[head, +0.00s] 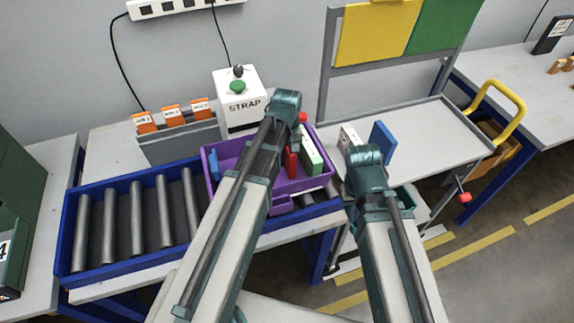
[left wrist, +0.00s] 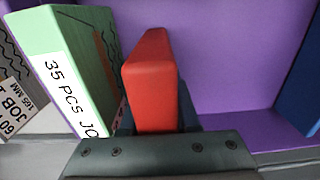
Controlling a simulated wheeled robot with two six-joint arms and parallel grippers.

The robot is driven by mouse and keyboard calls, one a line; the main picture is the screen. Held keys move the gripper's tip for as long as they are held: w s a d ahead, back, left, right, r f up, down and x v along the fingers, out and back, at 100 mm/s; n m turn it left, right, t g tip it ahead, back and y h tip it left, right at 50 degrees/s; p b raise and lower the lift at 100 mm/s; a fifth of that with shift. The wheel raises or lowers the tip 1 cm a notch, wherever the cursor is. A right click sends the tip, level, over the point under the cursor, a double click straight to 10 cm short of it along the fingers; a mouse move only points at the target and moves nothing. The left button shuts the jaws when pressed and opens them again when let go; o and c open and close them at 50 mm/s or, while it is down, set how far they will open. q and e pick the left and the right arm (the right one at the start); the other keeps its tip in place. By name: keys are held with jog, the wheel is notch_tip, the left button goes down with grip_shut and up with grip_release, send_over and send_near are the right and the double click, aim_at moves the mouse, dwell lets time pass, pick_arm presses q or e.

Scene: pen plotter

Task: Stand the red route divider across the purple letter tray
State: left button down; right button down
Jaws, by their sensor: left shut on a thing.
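The purple letter tray (head: 316,183) sits on the right end of the roller conveyor. The red route divider (head: 291,163) is inside the tray's outline, partly hidden by my left arm. In the left wrist view the red divider (left wrist: 150,85) stands out from between the fingers of my left gripper (left wrist: 156,118), which is shut on it. The tray's purple surface (left wrist: 225,60) lies beyond. Whether the divider touches the tray floor I cannot tell. My right arm's wrist is over the cart at the right; its gripper fingers are hidden.
A green-and-white box (head: 311,155) stands in the tray right of the divider, close beside it in the wrist view (left wrist: 70,65). A blue piece (head: 213,164) is at the tray's left. A strapping machine (head: 238,98) stands behind. A blue panel (head: 382,141) stands on the cart.

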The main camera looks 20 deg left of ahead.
pick_arm(q)
jog(key=shift+f, duration=0.7)
jog(key=shift+r, duration=0.1)
pick_arm(e)
jog(key=shift+f, duration=0.55)
jog(key=shift+f, duration=0.1)
pick_arm(q)
jog(key=c, duration=1.1)
grip_release()
jog(key=shift+f+b, duration=0.2)
jog(key=shift+b, duration=0.1)
jog(key=o, duration=0.5)
jog(key=shift+r, duration=0.1)
jog(key=shift+c, duration=0.2)
